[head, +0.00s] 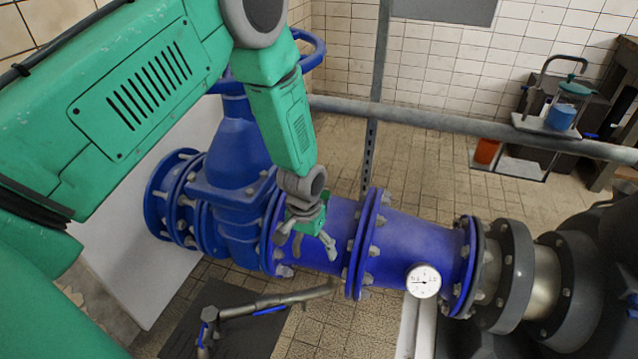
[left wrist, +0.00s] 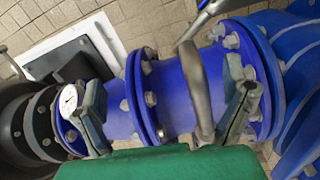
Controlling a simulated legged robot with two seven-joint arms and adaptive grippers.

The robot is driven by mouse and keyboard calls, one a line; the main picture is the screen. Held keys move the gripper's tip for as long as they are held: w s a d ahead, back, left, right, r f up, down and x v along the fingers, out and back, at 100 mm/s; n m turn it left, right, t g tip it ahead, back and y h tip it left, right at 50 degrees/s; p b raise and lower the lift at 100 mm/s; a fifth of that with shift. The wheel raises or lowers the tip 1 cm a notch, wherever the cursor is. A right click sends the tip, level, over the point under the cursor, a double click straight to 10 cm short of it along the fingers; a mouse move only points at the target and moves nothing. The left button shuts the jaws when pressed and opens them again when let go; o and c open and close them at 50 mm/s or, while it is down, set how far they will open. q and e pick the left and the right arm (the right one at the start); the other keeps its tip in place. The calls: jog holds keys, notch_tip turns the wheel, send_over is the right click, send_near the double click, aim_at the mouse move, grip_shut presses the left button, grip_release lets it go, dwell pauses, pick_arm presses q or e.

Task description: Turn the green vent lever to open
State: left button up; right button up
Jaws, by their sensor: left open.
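My left gripper (head: 308,240) is open in front of the blue pipe (head: 405,235), just right of the blue valve body, pointing down. In the left wrist view the fingers of the left gripper (left wrist: 165,112) are spread wide. A grey metal tube (left wrist: 195,85) runs between them, closer to the right finger; I cannot tell whether they touch. The tube (head: 290,300) also shows in the head view, below the gripper, with a small blue handle (head: 270,311) on it. I cannot make out a green vent lever in either view. My right gripper is not in view.
A round white gauge (head: 423,281) stands on the pipe at the right. A blue handwheel (head: 305,50) is partly hidden behind my left arm. A grey rail (head: 470,125) crosses behind the pipe. Tiled floor (head: 425,165) lies open beyond it.

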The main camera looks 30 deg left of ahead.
pick_arm(q)
jog(key=w+a+r+n+p, duration=0.1)
jog(key=w+a+r+p, duration=0.15)
jog(key=w+r, duration=0.55)
jog(key=w+a+r+n+p, duration=0.1)
jog(key=w+a+r, duration=0.35)
jog(key=r, duration=0.55)
jog(key=f, duration=0.4)
jog(key=f+b, duration=0.1)
jog(key=f, duration=0.8)
jog(key=shift+w+d+f, duration=0.1)
jog(key=shift+w+d, duration=0.1)
jog(key=shift+w, duration=0.1)
jog(key=shift+d, duration=0.1)
jog(key=shift+c, duration=0.8)
jog(key=c, duration=1)
